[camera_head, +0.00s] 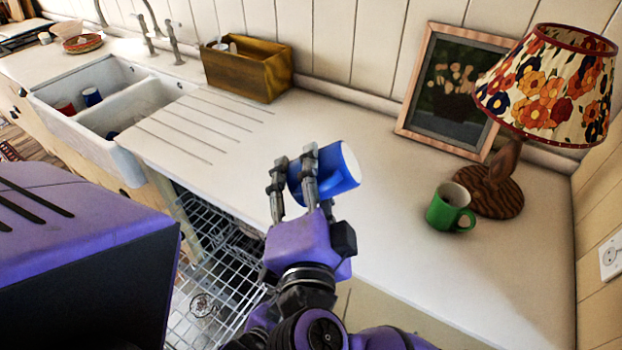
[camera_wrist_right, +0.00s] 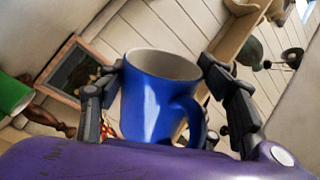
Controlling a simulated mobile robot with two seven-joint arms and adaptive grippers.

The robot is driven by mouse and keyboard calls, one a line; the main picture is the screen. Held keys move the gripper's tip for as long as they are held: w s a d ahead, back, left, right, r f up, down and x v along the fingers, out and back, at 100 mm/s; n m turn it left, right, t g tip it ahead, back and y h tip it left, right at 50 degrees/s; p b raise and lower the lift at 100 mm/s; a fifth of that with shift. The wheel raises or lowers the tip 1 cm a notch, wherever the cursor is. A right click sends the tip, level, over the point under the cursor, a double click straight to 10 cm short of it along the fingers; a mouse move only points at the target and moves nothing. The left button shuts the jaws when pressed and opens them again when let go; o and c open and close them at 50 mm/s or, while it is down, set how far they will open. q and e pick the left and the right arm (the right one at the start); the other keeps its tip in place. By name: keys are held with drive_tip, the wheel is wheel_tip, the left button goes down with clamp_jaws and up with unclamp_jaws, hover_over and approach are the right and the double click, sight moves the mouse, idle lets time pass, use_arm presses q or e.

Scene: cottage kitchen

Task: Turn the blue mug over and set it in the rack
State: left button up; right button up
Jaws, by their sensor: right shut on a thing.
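The blue mug (camera_head: 339,172) is held by my right gripper (camera_head: 292,174) above the counter. The wire rack (camera_head: 212,300) is below the counter's front edge, left of my right gripper, and partly hidden by my arm. My left gripper is out of view.
A green mug (camera_head: 450,208) stands beside a lamp (camera_head: 503,190) at the right. A framed picture (camera_head: 404,118) leans on the wall. A wooden box (camera_head: 270,76) stands at the back. The sink (camera_head: 120,138) at left holds a red and a blue item. The ribbed drainboard is clear.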

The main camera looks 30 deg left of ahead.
drive_tip(key=n, duration=0.3)
drive_tip(key=shift+r+n, duration=0.1)
drive_tip(key=shift+n, duration=1.1)
drive_tip(key=n, duration=0.4)
drive_tip(key=shift+n, duration=0.4)
drive_tip(key=shift+n, duration=0.7)
